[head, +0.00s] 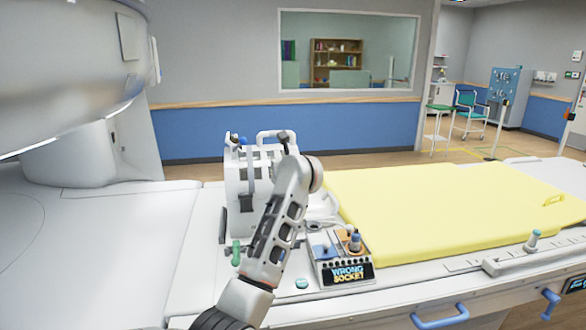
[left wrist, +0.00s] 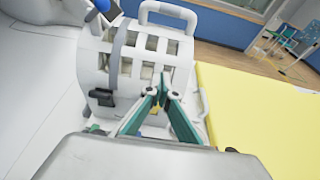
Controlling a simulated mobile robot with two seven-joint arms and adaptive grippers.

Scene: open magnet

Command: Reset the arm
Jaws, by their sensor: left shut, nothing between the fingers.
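My left arm (head: 275,225) rises from the bottom of the head view in front of the white head coil (head: 243,185), a cage-like frame with windows and a top handle. In the left wrist view my left gripper (left wrist: 163,88) has teal fingers that meet at the tips, shut and empty, in front of the coil's windowed face (left wrist: 125,62). I cannot tell whether the tips touch the coil. The fingers are not clear in the head view. My right gripper is in neither view.
A socket box (head: 340,250) with blue and orange parts and a "WRONG SOCKET" display (head: 347,273) stands right of my arm. A yellow pad (head: 440,210) covers the table to the right. The scanner housing (head: 70,70) overhangs the left. The white table left of the coil is clear.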

